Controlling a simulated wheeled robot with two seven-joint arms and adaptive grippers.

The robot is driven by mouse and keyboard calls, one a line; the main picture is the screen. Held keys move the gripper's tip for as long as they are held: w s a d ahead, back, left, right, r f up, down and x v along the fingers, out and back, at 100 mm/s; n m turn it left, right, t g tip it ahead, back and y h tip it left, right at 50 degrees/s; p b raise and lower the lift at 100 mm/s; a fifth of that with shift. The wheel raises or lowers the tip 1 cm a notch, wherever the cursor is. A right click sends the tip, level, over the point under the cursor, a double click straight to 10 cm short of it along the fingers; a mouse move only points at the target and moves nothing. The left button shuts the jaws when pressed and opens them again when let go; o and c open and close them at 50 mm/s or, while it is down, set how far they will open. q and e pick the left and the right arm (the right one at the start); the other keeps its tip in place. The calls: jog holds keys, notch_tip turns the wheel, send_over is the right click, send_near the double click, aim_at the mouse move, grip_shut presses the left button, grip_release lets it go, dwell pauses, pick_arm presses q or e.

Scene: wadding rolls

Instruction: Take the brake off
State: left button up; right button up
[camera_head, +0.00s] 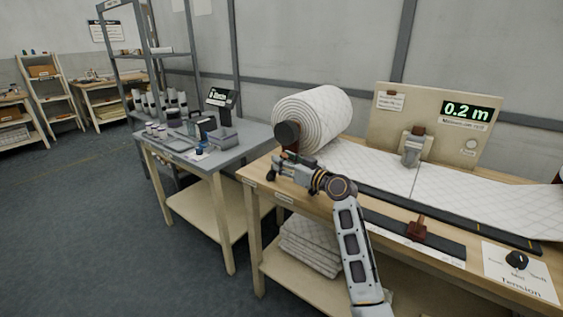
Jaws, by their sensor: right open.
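A large white quilted wadding roll (318,112) lies on its side at the back left of the wooden workbench (262,172), with a dark round core end (287,134) facing me. My right gripper (277,163) is open at the left end of the bench, just below and in front of the core end. A small dark reddish part shows between the core end and the gripper; the gripper partly hides it. I cannot tell whether it is the brake or whether the gripper touches it. My left gripper is not in view.
Wadding (470,202) runs right along the bench, past a grey clamp-like device (412,147) and a 0.2 m display (469,112). A red-brown block (417,227) and a tension knob (516,260) sit at the front. A grey-topped table (238,153) stands left.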

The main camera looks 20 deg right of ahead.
jog(key=shift+w+a, duration=0.35)
jog(key=shift+w, duration=0.2)
grip_shut()
